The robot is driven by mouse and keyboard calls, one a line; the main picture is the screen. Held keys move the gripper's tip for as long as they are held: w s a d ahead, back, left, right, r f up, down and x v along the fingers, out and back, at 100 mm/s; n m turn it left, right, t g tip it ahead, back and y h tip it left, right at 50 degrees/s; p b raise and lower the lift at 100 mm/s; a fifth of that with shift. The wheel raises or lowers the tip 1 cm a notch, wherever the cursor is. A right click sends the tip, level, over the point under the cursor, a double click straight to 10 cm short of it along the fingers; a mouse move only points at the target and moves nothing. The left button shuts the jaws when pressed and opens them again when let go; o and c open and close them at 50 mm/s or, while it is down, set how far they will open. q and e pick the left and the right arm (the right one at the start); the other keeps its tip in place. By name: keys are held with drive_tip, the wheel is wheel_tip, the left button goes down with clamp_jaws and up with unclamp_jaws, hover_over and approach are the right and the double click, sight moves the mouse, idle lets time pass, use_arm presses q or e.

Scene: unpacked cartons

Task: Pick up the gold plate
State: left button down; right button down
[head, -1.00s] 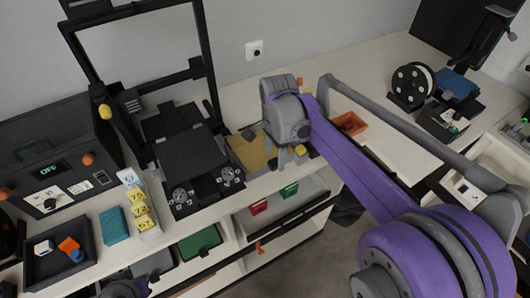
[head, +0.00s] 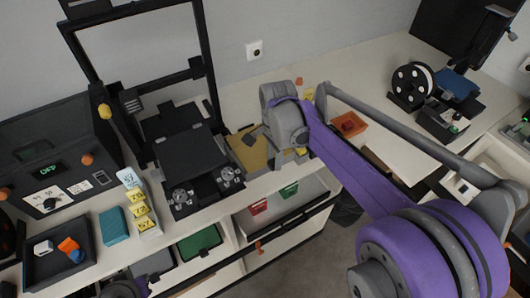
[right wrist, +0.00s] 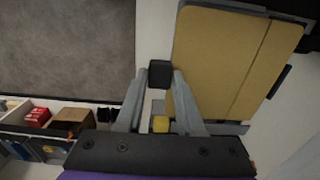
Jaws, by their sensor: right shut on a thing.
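The gold plate (head: 250,155) lies flat on the white worktop, right of the black printer, in the head view. My right gripper (head: 273,150) is at its right side and hides part of it. In the right wrist view the plate (right wrist: 215,60) fills the upper right, with dark tabs at its edge. A small yellow block (right wrist: 160,124) shows between the finger bases. My left gripper is not in view.
The black printer (head: 190,155) stands close left of the plate. An orange tray (head: 348,124) lies to the right, with a spool (head: 411,82) behind it.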

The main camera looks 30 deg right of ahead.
drive_tip(key=shift+r, duration=0.1)
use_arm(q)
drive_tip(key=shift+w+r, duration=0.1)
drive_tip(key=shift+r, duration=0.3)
use_arm(e)
wheel_tip(320, 180, up, 10)
drive_tip(key=shift+a, duration=0.1)
idle(0.4)
